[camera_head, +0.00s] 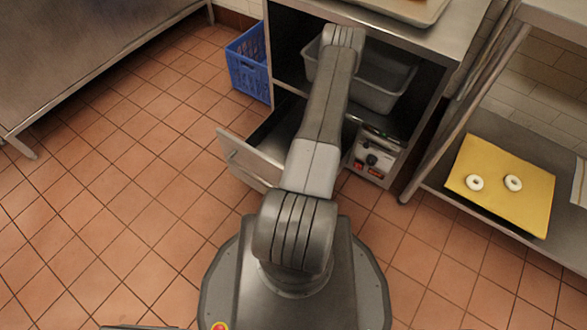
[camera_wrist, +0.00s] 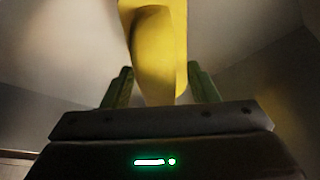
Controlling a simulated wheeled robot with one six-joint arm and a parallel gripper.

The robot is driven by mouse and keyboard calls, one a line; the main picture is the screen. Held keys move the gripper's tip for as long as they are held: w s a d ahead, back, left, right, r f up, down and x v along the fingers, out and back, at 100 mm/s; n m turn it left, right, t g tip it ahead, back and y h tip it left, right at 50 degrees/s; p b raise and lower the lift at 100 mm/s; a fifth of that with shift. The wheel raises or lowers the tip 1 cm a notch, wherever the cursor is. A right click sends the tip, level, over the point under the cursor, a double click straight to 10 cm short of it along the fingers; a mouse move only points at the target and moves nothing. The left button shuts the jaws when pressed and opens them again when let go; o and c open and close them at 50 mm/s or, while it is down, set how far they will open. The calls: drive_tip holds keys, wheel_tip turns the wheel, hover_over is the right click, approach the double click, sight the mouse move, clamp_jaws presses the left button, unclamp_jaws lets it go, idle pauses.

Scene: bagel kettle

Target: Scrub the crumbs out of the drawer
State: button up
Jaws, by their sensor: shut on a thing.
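The drawer (camera_head: 243,160) stands pulled open under the steel counter in the head view, with its front panel toward the left and my arm crossing over it. Part of its grey inside shows, and I can make out no crumbs there. My gripper (camera_wrist: 161,88) shows in the wrist view, shut on a yellow thing (camera_wrist: 184,40) that sticks up between its fingers. Its exact kind is unclear. Blurred grey surfaces lie around it; I cannot tell whether they are the drawer's inside. My gripper is hidden in the head view.
A grey tub (camera_head: 384,82) sits on the shelf above the drawer. A blue crate (camera_head: 248,66) stands on the floor left of the cabinet. A control panel (camera_head: 374,157) is right of the drawer. A yellow board (camera_head: 510,207) with two bagels lies on the right shelf. Tiled floor at left is clear.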

drive_tip(key=shift+s+d+f, duration=0.1)
drive_tip(key=shift+s+d, duration=0.7)
drive_tip(key=shift+d, duration=0.3)
drive_tip(key=shift+w+a, duration=1)
drive_tip(key=shift+a, duration=0.45)
drive_tip(key=shift+w+a, duration=0.95)
drive_tip(key=shift+a, duration=0.5)
drive_tip(key=shift+w+a, duration=1)
drive_tip(key=shift+a, duration=0.45)
drive_tip(key=shift+w+a+b, duration=0.25)
drive_tip(key=shift+w+a, duration=0.2)
drive_tip(key=shift+a, duration=0.25)
drive_tip(key=shift+w+a+b, duration=0.2)
drive_tip(key=shift+w+a, duration=0.25)
drive_tip(key=shift+a, duration=0.25)
drive_tip(key=shift+r+p, duration=2.15)
drive_tip(key=shift+r, duration=0.85)
